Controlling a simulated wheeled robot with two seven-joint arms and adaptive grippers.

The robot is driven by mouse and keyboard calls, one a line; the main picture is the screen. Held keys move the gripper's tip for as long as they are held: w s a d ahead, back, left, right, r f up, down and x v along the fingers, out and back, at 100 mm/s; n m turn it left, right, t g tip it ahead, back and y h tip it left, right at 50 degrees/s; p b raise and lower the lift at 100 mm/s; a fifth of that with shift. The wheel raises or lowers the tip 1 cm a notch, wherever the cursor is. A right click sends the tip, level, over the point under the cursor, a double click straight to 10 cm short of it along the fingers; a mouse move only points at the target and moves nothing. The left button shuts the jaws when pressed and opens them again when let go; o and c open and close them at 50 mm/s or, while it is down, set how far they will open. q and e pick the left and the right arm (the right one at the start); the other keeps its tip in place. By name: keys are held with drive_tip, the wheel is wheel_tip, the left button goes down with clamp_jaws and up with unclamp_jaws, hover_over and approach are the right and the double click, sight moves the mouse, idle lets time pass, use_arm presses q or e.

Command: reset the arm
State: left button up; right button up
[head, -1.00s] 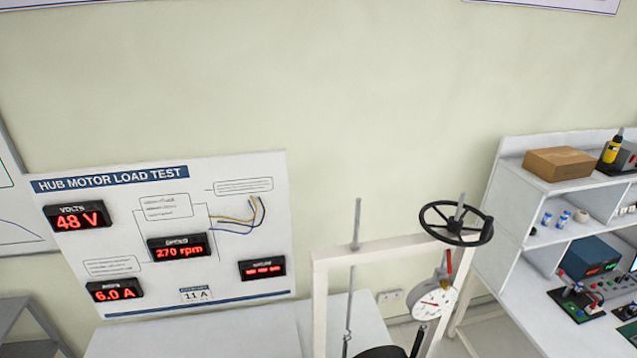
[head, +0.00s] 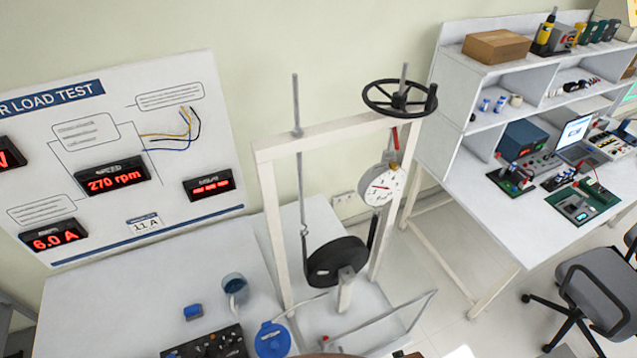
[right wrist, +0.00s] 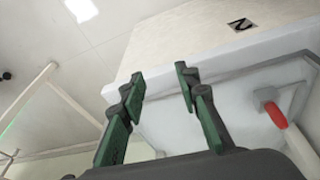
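My right gripper (right wrist: 160,84) shows in the right wrist view with its two green fingers apart and nothing between them. Past the fingertips is a pale surface with a white rim (right wrist: 225,55). A red-handled lever (right wrist: 274,113) sits to the right of the fingers. The head view shows neither gripper clearly, and my left gripper is in no view. In the head view a white test frame (head: 330,135) stands upright with a black handwheel (head: 400,98), a round dial gauge (head: 382,186) and a black wheel (head: 337,262).
A meter panel (head: 100,150) stands behind. A workbench (head: 520,235) and office chair (head: 605,290) are at right.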

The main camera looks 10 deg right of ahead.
drive_tip(key=s+f+g+b, duration=0.1)
drive_tip(key=s+f+b, duration=0.3)
drive_tip(key=f, duration=0.7)
drive_tip(key=s+f+b, duration=0.2)
drive_tip(key=s+f, duration=0.3)
drive_tip(key=f, duration=0.7)
use_arm(q)
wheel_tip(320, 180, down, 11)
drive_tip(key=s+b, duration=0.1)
drive_tip(key=b, duration=0.3)
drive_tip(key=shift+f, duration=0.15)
use_arm(e)
drive_tip(key=s+f, duration=1.1)
drive_tip(key=s, duration=0.2)
drive_tip(key=shift+f+n+g, duration=0.3)
drive_tip(key=shift+n+g, duration=0.1)
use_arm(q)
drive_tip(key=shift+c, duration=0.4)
use_arm(e)
drive_tip(key=shift+a, duration=0.1)
